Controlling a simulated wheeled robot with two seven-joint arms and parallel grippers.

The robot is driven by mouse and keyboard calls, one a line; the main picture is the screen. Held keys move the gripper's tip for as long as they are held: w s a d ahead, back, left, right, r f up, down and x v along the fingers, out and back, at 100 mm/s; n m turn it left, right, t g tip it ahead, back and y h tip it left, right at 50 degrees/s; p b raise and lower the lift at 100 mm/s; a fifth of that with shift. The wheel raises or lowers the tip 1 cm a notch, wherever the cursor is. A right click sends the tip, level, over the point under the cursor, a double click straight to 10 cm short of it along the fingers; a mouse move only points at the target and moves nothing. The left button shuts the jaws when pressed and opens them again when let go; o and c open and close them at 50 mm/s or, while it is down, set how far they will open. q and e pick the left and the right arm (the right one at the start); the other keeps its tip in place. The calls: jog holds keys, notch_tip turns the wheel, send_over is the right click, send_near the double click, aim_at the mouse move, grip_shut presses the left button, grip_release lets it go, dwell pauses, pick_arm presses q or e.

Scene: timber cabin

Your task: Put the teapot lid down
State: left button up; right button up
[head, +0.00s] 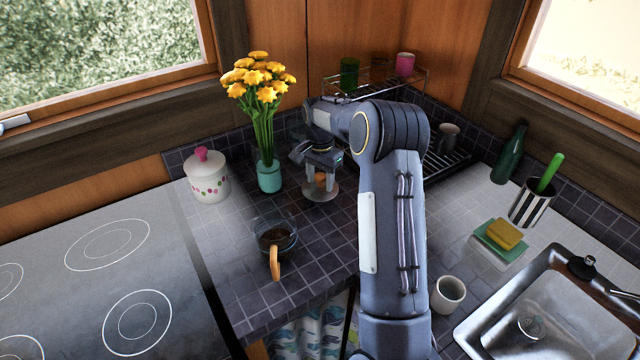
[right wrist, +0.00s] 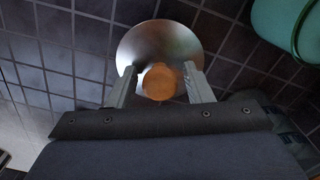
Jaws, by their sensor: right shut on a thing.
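The teapot lid, a shiny metal disc (head: 318,196) with a round orange-brown knob (right wrist: 159,82), is at my right gripper (head: 321,180). In the right wrist view the fingers (right wrist: 160,88) stand on both sides of the knob, shut on it. The lid is level, at or just above the dark tiled counter; I cannot tell whether it touches. A glass teapot (head: 268,236) with dark contents and an orange handle stands open, nearer and left of the lid. My left gripper is not in view.
A teal vase (head: 269,177) of yellow flowers stands left of the lid, near the gripper. A white jar (head: 207,182) is farther left beside the cooktop (head: 70,285). A white cup (head: 448,294) and sink are at right. Bare tiles (head: 320,245) lie in front of the lid.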

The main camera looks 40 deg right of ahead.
aim_at(320, 186)
jog(key=shift+a+f, duration=0.1)
jog(key=shift+f, duration=1.45)
jog(key=o, duration=1)
jog(key=shift+r, duration=0.1)
notch_tip(320, 186, up, 12)
jog(key=shift+r+b, duration=0.15)
jog(key=shift+b, duration=0.3)
jog(key=s+a+r+n+t+y, duration=0.1)
jog(key=s+a+r+n+t, duration=0.1)
jog(key=s+a+r+n, duration=0.4)
jog(key=s+a+r+n+t+y, duration=0.1)
jog(key=s+a+r+t, duration=0.1)
jog(key=s+a, duration=0.75)
jog(key=s+a+f+n, duration=0.2)
jog(key=s+a, duration=0.1)
jog(key=s, duration=0.2)
jog(key=s+a+f+n+t+y, duration=0.1)
jog(key=s+a+f+n, duration=0.1)
jog(key=s+a, duration=0.1)
jog(key=s+a+f+n, duration=0.2)
jog(key=s+a+f, duration=0.1)
jog(key=s, duration=0.3)
jog(key=shift+s+f+t+y, duration=0.1)
jog(key=shift+s+t+y, duration=0.2)
jog(key=shift+s+y, duration=0.1)
